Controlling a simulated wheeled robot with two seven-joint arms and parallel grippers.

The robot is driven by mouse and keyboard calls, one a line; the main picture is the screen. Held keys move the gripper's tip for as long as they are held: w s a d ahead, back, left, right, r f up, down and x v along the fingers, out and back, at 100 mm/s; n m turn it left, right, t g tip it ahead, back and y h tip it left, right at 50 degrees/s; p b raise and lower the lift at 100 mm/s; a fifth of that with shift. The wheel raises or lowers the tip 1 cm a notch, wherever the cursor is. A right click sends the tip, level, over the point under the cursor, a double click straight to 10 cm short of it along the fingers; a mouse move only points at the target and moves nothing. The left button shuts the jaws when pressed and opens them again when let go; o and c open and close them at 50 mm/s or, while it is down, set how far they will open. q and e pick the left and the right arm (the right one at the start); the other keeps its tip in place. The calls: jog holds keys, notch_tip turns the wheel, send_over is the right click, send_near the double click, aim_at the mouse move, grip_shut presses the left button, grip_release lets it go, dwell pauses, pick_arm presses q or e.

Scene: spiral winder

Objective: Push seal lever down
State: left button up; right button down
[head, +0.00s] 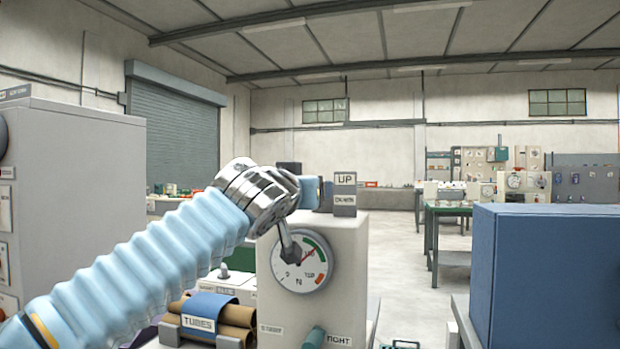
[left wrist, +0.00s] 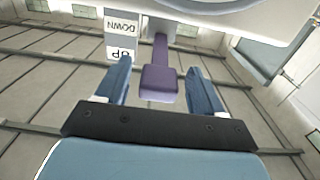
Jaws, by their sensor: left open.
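A purple lever (left wrist: 158,84) with a wide, flat end shows in the left wrist view, coming out from the machine's pale face. I take it to be the seal lever. My left gripper (left wrist: 159,66) is open, with one blue finger on each side of the lever and visible gaps between. In the head view my left gripper (head: 312,192) is beside the top of the grey machine (head: 350,262), largely behind my own wrist. The lever is hidden there. An UP/DOWN sign (head: 345,190) stands on top of the machine. My right gripper is not in view.
A round dial (head: 301,262) is on the machine's front. A tray of brown tubes (head: 222,315) sits at its lower left. A large blue box (head: 545,275) stands at the right, a grey cabinet (head: 85,190) at the left. Clear floor lies behind the machine.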

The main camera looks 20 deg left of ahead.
pick_arm(q)
jog(key=shift+w+r+p, duration=0.1)
jog(key=shift+w+p, duration=0.25)
jog(key=shift+w, duration=1.25)
jog(key=shift+c, duration=0.5)
